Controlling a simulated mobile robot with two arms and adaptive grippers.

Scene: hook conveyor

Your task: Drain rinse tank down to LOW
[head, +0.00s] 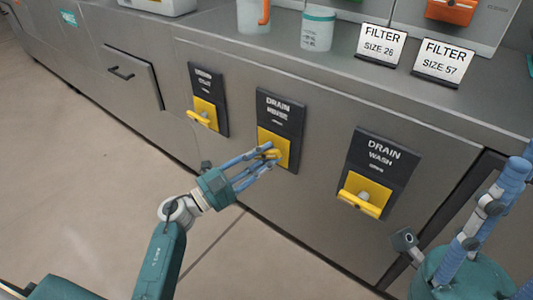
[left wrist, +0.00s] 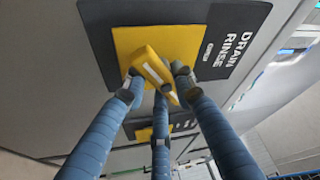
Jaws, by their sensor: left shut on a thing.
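The drain rinse valve is a yellow plate under a black label reading "DRAIN RINSE" (head: 280,108), in the middle of the cabinet front. My left gripper (head: 272,153) is at this valve, its blue fingers closed around the yellow handle. In the left wrist view, the fingertips pinch the yellow handle (left wrist: 153,68), which stands tilted against its yellow plate (left wrist: 185,42). My right gripper (head: 505,185), blue fingers on a teal body, is at the right edge, away from the valves. Its fingertips are not clear. No tank level mark is readable.
A "DRAIN WASH" valve (head: 363,195) is to the right, and another yellow-handled drain valve (head: 202,117) to the left. Filter signs (head: 381,45) and a teal-banded white cup (head: 317,30) stand on the counter above. The floor (head: 90,150) in front is clear.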

